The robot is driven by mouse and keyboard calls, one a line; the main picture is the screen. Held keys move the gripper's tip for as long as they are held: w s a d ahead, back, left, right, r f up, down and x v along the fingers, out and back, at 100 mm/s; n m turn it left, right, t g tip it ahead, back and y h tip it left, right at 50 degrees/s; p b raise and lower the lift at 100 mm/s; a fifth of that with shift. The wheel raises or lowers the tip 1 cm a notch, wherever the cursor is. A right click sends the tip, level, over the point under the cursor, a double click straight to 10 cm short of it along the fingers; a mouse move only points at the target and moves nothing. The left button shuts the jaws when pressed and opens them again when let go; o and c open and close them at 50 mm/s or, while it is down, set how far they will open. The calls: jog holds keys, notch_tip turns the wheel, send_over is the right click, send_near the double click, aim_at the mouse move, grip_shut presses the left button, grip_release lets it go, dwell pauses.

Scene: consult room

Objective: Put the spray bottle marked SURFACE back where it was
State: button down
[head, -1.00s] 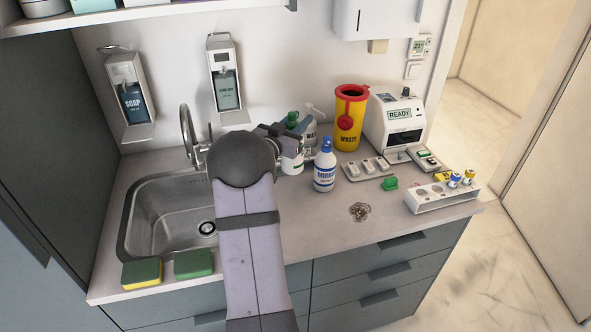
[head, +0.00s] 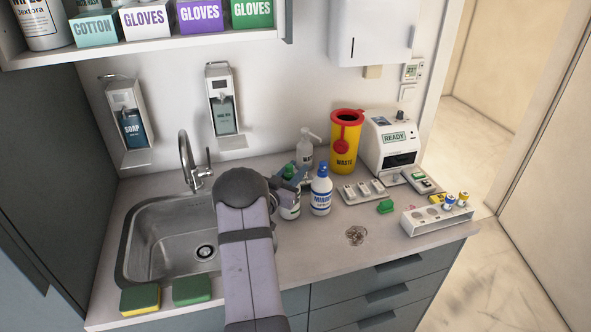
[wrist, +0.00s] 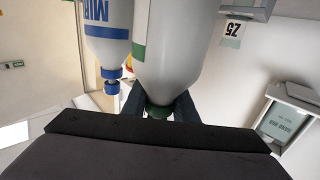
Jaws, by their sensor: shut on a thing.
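My gripper (head: 292,178) is shut on a white spray bottle with a green top (head: 289,205). In the wrist view my gripper's dark fingers (wrist: 158,106) close around the green neck of this bottle (wrist: 170,50). Its label is mostly hidden, so I cannot read its name. In the head view it appears upright at the counter, right of the sink; I cannot tell whether its base touches. A white bottle with a blue top, marked MIRROR (head: 321,193), stands close to its right and also shows in the wrist view (wrist: 106,35).
A clear pump bottle (head: 306,152) stands behind, next to the yellow WASTE bin (head: 344,150). The sink (head: 140,240) is at left.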

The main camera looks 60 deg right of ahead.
jog(key=shift+f, duration=0.15)
jog(key=shift+f, duration=0.15)
jog(key=c, duration=1.4)
grip_release()
jog(key=shift+a, duration=0.55)
jog(key=a+b, duration=0.4)
jog(key=a, duration=0.7)
